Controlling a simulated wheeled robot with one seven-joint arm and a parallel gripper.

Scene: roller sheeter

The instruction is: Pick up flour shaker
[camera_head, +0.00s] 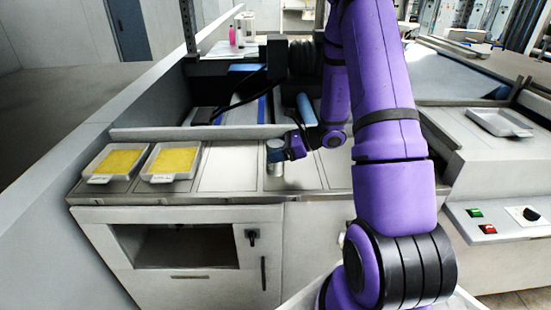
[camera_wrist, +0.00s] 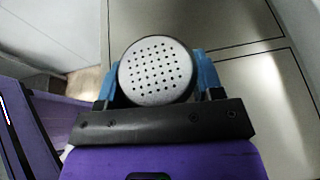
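The flour shaker is a small metal cylinder with a round pale lid full of small holes. In the wrist view its lid (camera_wrist: 157,70) lies between the two blue fingers of my gripper (camera_wrist: 158,80), one on each side, close against its edge. I cannot tell whether the fingers press on it. In the head view the shaker (camera_head: 275,168) is upright at the counter, partly covered by my gripper (camera_head: 276,150), which reaches it from the right. Its base seems at counter height; contact is unclear.
Two white trays with yellow contents (camera_head: 117,161) (camera_head: 173,161) sit left on the counter (camera_head: 228,168). A raised ledge (camera_head: 190,132) runs behind it. An empty tray (camera_head: 499,122) and a panel with green and red buttons (camera_head: 488,229) are at right. The counter between trays and shaker is clear.

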